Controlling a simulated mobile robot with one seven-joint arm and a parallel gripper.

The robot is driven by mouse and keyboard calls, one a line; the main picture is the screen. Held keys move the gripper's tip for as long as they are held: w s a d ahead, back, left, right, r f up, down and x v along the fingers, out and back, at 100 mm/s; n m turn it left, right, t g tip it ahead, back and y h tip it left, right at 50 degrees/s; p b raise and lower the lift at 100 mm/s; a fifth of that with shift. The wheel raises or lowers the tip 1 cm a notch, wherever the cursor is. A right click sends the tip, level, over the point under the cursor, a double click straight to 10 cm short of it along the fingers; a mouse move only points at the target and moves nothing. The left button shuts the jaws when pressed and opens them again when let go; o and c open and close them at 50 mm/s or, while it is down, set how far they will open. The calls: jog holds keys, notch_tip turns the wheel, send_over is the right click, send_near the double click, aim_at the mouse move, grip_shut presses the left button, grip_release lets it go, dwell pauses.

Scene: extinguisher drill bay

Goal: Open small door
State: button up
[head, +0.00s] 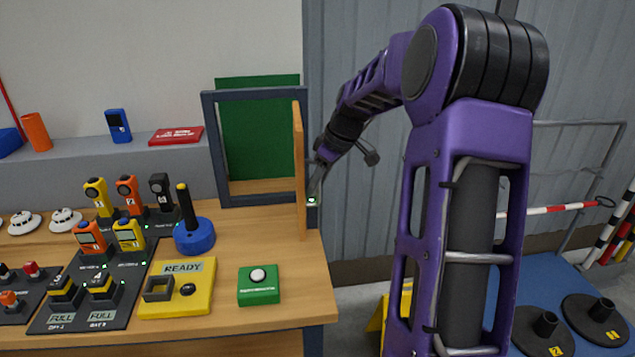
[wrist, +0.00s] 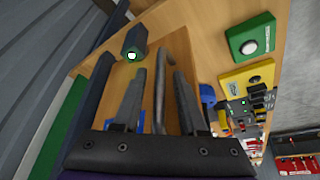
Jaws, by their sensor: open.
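The small wooden door (head: 299,170) stands swung out from the right post of a dark blue-grey frame (head: 214,150), seen nearly edge-on. The frame's opening is clear, with a green panel (head: 262,125) behind it. My gripper (head: 315,187) is at the right side of the door. In the wrist view my gripper (wrist: 158,74) is open, with a finger on each side of the grey bar handle (wrist: 160,95) in front of the wooden door face (wrist: 182,45). I cannot tell whether either finger touches the handle.
A dark block (wrist: 132,40) with a lit button is close to the left finger. A green button box (head: 259,287), a yellow READY panel (head: 178,290) and a blue-based joystick (head: 193,235) stand on the wooden table (head: 240,318). Handheld devices fill its left side.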

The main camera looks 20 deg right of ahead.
jog(key=shift+s, duration=0.1)
jog(key=v, duration=1.7)
jog(key=shift+r+p, duration=0.2)
jog(key=shift+p, duration=0.2)
